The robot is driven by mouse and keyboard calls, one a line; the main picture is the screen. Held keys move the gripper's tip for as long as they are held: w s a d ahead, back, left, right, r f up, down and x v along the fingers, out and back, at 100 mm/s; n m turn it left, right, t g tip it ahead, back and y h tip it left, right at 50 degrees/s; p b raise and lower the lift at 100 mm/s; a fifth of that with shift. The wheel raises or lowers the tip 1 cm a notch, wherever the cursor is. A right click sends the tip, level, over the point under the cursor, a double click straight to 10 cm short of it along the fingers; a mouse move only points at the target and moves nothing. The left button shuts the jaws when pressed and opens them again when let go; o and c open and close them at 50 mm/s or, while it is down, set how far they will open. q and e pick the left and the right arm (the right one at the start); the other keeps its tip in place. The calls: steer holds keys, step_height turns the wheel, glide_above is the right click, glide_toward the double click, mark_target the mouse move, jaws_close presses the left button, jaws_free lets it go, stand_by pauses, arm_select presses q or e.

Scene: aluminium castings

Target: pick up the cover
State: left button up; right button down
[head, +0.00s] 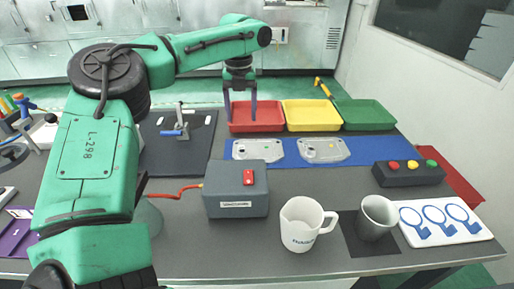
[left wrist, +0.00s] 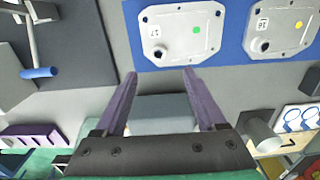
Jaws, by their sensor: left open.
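Two pale metal covers lie flat, side by side, on a blue mat (head: 368,153). The left cover (head: 258,150) carries a green dot in the left wrist view (left wrist: 180,32). The right cover (head: 324,151) has a yellow dot, and it also shows in the left wrist view (left wrist: 280,30). My left gripper (head: 241,117) points down above the table, near the left cover and the red tray. Its purple fingers are apart with nothing between them; in the left wrist view the fingertips (left wrist: 160,72) are just below the left cover's picture edge. My right gripper is out of view.
Red (head: 256,116), yellow (head: 311,115) and green (head: 365,114) trays stand behind the mat. A blue-handled clamp (head: 181,130) is at left.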

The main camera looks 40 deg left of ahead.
arm_select(q)
glide_toward(242, 146)
steer(key=s+d+f, duration=0.1)
steer(key=f, duration=0.1)
steer(key=s+d+f, duration=0.2)
steer(key=f, duration=0.1)
steer(key=shift+s+f+p, duration=0.3)
steer(key=shift+s+p, duration=0.05)
steer(key=shift+s, duration=0.05)
steer(key=shift+w+f, duration=0.15)
steer(key=shift+f, duration=0.25)
jaws_close()
